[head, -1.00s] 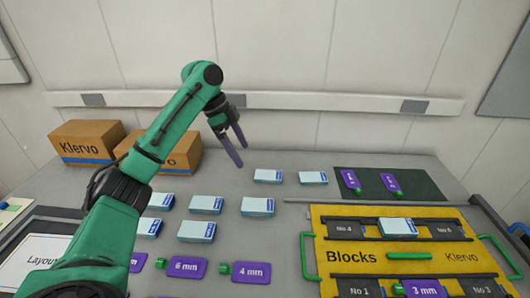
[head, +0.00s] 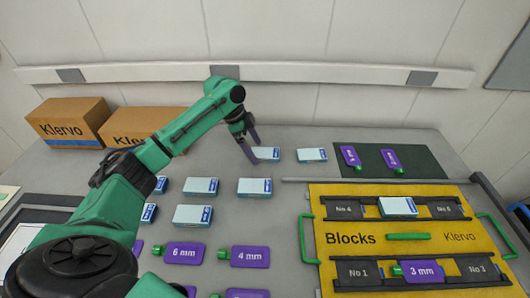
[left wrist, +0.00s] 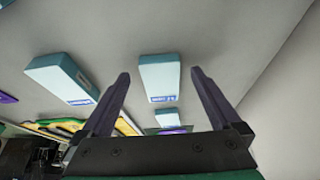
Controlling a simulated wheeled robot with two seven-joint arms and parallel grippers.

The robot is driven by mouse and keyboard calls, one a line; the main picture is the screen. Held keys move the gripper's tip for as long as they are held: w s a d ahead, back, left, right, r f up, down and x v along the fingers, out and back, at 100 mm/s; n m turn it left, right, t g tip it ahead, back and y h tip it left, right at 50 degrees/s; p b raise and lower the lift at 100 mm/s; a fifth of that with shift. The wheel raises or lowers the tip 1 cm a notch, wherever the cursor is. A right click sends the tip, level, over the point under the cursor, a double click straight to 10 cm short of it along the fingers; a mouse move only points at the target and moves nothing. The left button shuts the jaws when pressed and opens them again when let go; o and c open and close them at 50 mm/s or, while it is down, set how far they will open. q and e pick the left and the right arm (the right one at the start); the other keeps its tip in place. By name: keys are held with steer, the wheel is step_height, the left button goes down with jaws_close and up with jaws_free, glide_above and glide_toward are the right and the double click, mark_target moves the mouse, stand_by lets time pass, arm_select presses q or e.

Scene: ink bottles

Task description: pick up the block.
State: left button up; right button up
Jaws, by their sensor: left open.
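Several pale blue-white blocks with blue labels lie on the grey table. In the head view, my left gripper (head: 253,151) points down at the left end of a back block (head: 267,154), partly covering it. It is open and empty. In the left wrist view, a block (left wrist: 159,80) shows between the spread fingers of the left gripper (left wrist: 160,71), farther off than the tips; whether they touch cannot be told. Another back block (head: 312,155) lies to the right. More blocks (head: 201,186) (head: 254,187) (head: 193,215) lie nearer. My right gripper is not in view.
A yellow tray (head: 345,215) marked Blocks, at the right, holds a block (head: 398,207) and a purple 3 mm piece (head: 423,271). Purple pieces lie on a dark green mat (head: 425,165) and in front (head: 250,257). Cardboard boxes (head: 62,124) stand at the back left.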

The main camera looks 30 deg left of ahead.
mark_target(255, 152)
arm_select(q)
steer(key=shift+d+f, duration=0.15)
steer(key=shift+f, duration=0.15)
steer(key=shift+w, duration=0.1)
steer(key=shift+c, duration=0.3)
steer(key=c, duration=1.4)
steer(key=shift+r, duration=0.1)
steer(key=shift+c, duration=0.2)
step_height(255, 152, up, 20)
